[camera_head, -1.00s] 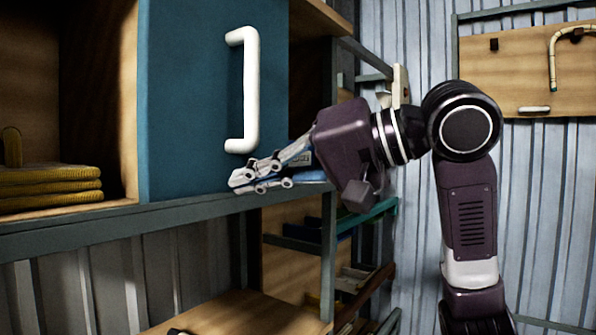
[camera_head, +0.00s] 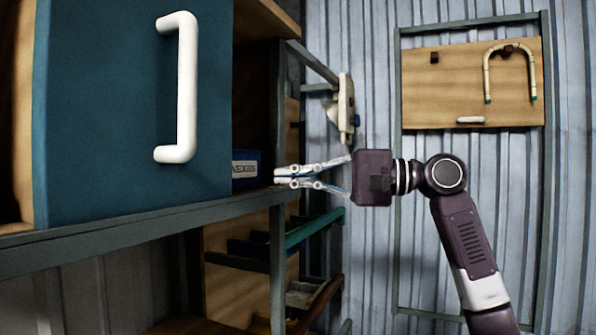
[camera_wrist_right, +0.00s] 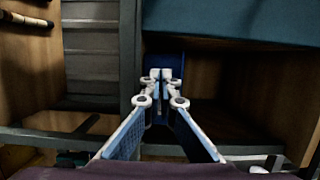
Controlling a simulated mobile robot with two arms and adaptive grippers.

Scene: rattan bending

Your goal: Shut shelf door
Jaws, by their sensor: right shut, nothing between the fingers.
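The shelf door (camera_head: 120,110) is a blue panel with a white vertical handle (camera_head: 186,90), at the left in the head view. It covers part of the shelf; an open compartment shows to its right. The door's blue edge also spans the top right of the right wrist view (camera_wrist_right: 240,20). My right gripper (camera_head: 280,175) is shut and empty, pointing left at the shelf's right end, apart from the door. In the wrist view its fingertips (camera_wrist_right: 160,75) meet in front of a blue bin. My left gripper is not in view.
A labelled blue bin (camera_head: 246,168) sits in the compartment beside the door. A grey metal shelf rail (camera_head: 130,232) runs below. A lower rack (camera_head: 265,245) stands beneath. A wall board (camera_head: 470,85) with a bent rattan piece (camera_head: 510,50) hangs at the right.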

